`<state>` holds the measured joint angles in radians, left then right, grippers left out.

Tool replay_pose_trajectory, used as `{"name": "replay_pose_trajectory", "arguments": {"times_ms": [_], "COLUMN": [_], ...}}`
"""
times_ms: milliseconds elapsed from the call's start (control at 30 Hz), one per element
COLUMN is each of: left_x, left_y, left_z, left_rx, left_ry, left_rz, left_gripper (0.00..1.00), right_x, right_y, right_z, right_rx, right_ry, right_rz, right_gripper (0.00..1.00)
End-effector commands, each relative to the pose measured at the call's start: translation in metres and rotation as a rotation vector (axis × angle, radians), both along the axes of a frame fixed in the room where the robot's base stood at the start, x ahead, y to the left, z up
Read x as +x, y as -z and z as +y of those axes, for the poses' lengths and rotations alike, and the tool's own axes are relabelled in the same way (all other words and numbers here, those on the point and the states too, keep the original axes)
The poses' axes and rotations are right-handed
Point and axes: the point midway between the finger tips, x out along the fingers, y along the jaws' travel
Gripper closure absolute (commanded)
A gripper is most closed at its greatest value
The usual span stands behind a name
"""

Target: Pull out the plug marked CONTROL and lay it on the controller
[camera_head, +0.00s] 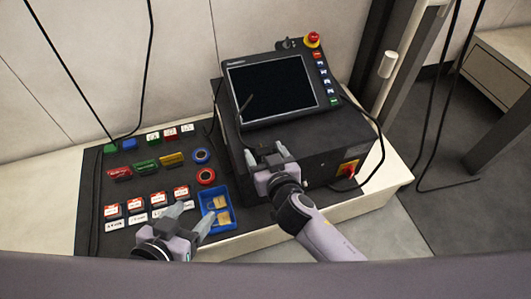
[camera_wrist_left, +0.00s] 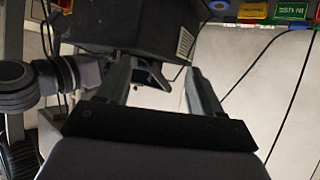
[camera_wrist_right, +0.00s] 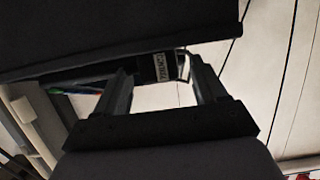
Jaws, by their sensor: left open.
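The dark controller box (camera_head: 315,150) stands right of the mat, with a tablet-like pendant (camera_head: 270,88) on top. My right gripper (camera_head: 266,157) is at the box's upper front edge, its jaws open. In the right wrist view a black plug-like block (camera_wrist_right: 161,68) with a pale label shows between its fingertips (camera_wrist_right: 160,65), with gaps visible; the label is too small to read surely. My left gripper (camera_head: 190,217) is open and empty over the front of the mat, beside the blue tray. I cannot make out a CONTROL marking in the head view.
Red, green and yellow labelled blocks (camera_head: 146,166) and several labelled pieces lie on the dark mat (camera_head: 90,190). A blue tray (camera_head: 231,222) holds yellowish pieces. Tape rolls (camera_head: 205,176) lie nearby. A red-and-yellow switch (camera_head: 348,168) and black cable are at the box's right.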

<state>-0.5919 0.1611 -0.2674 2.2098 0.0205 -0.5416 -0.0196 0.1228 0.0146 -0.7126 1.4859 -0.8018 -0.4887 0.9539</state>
Motion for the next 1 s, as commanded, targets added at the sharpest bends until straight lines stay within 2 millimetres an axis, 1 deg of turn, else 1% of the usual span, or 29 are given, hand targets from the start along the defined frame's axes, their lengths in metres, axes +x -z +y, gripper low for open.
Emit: {"name": "replay_pose_trajectory", "arguments": {"times_ms": [233, 367, 467, 600, 767, 800, 933, 1000], "left_x": [0.000, 0.000, -0.003, -0.013, -0.019, -0.021, -0.023, -0.023], "left_y": [-0.001, -0.007, -0.009, 0.007, 0.010, 0.011, 0.008, 0.003], "left_z": [0.002, 0.004, 0.009, 0.023, 0.033, 0.036, 0.040, 0.039], "left_rx": [0.002, 0.000, -0.002, 0.006, 0.011, 0.013, 0.014, 0.013], "left_ry": [-0.005, -0.013, -0.027, -0.065, -0.089, -0.095, -0.104, -0.103], "left_rz": [0.000, 0.006, 0.020, 0.083, 0.115, 0.123, 0.134, 0.132], "left_gripper": [0.34, 0.34, 0.34, 0.34, 0.34, 0.34, 0.34, 0.34], "right_x": [0.000, 0.000, 0.000, 0.000, 0.001, 0.000, 0.000, 0.000], "right_y": [-0.003, -0.018, -0.039, -0.074, -0.114, -0.124, -0.154, -0.168], "right_z": [0.000, 0.000, 0.000, 0.000, 0.000, 0.000, 0.000, 0.000], "right_rx": [0.000, 0.001, 0.002, 0.002, 0.002, 0.003, 0.003, 0.003], "right_ry": [0.000, 0.001, 0.001, 0.001, 0.002, 0.001, 0.000, 0.001], "right_rz": [0.000, -0.001, -0.001, -0.003, -0.002, -0.003, -0.002, -0.002], "right_gripper": [0.29, 0.29, 0.29, 0.29, 0.29, 0.29, 0.29, 0.29]}}
